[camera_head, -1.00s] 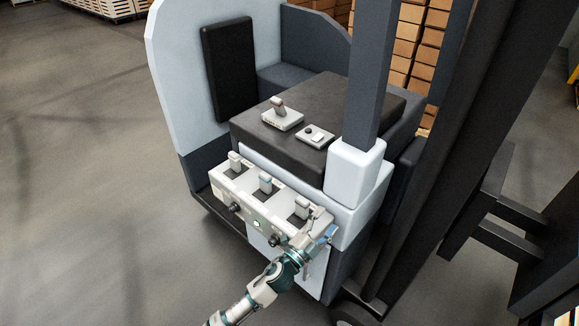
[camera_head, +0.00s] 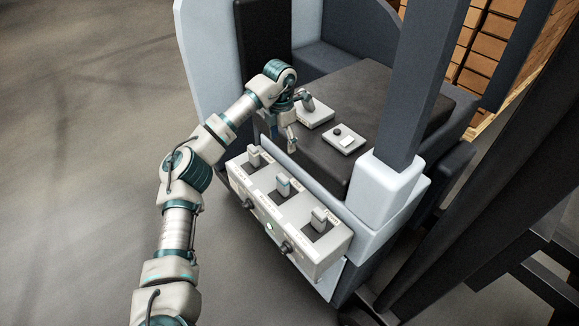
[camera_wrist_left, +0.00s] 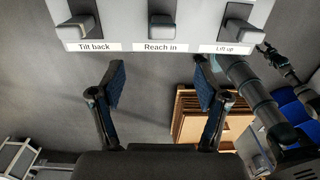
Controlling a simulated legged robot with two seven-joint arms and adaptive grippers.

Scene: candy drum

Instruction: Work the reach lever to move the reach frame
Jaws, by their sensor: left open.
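The lever panel (camera_head: 290,232) is a pale box with three levers on the truck's side. The middle lever (camera_head: 284,186) stands between the left lever (camera_head: 253,157) and the right lever (camera_head: 319,219). In the left wrist view the middle lever (camera_wrist_left: 161,26) sits above a label reading "Reach in", between "Tilt back" and "Lift up". My left gripper (camera_head: 299,122) is open above and behind the panel's left part, near the grey box on the dark top. Its open fingers (camera_wrist_left: 160,88) are empty and apart from the levers.
A grey box (camera_head: 316,114) and a small control box (camera_head: 343,139) sit on the dark top. A pale post base (camera_head: 383,190) stands right of the panel. The wrist view shows another arm (camera_wrist_left: 255,88) at right, probably mine, and cartons (camera_wrist_left: 205,125). Floor at left is clear.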

